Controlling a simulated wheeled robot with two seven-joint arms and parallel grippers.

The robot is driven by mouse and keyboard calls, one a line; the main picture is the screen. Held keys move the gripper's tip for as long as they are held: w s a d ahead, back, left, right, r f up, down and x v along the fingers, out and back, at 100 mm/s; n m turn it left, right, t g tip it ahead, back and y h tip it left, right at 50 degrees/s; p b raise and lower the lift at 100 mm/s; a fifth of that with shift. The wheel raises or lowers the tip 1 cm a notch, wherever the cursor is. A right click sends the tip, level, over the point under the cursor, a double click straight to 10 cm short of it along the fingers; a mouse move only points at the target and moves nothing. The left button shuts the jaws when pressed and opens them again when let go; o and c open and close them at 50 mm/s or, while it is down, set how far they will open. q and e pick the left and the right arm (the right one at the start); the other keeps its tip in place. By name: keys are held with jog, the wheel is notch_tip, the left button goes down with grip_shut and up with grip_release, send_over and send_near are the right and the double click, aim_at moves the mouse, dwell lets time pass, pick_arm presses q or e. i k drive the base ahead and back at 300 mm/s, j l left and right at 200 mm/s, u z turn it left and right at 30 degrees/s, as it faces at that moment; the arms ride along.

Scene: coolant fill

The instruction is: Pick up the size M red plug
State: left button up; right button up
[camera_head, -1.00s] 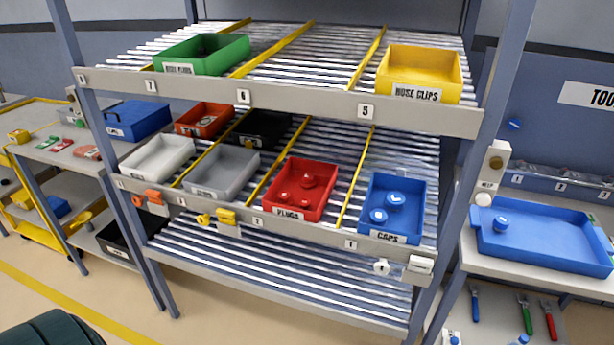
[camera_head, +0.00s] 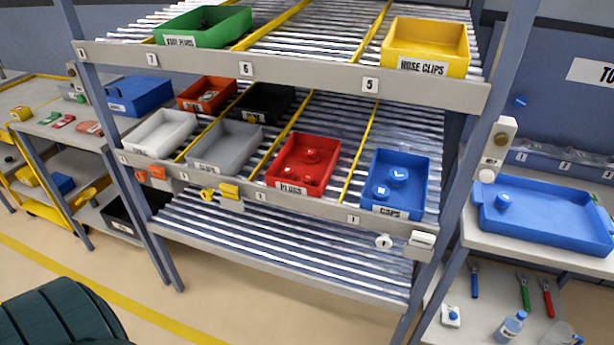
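A red bin (camera_head: 319,191) labelled PLUGS sits on the middle rack shelf, between the grey bin and the blue bin. Several red plugs lie in it: a larger one (camera_head: 311,155) toward the back and smaller ones (camera_head: 288,170) nearer the front. Their size marks are too small to read, so I cannot tell which is size M. Neither of my grippers shows in the head view.
A blue bin (camera_head: 420,190) labelled CAPS stands right of the red bin, a grey bin (camera_head: 226,150) left of it. A blue tray (camera_head: 545,228) holding a blue part lies on the right table. Rack posts and shelf fronts (camera_head: 290,82) bound the bins.

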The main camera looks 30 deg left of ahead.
aim_at(287, 174)
jog(key=i+l+u, duration=0.1)
jog(key=u, duration=0.55)
jog(key=l+u, duration=0.3)
jog(key=l, duration=0.25)
jog(key=l+u, duration=0.25)
jog(key=l, duration=0.35)
jog(key=i+l, duration=0.1)
jog(key=l, duration=0.9)
jog(key=u, duration=0.05)
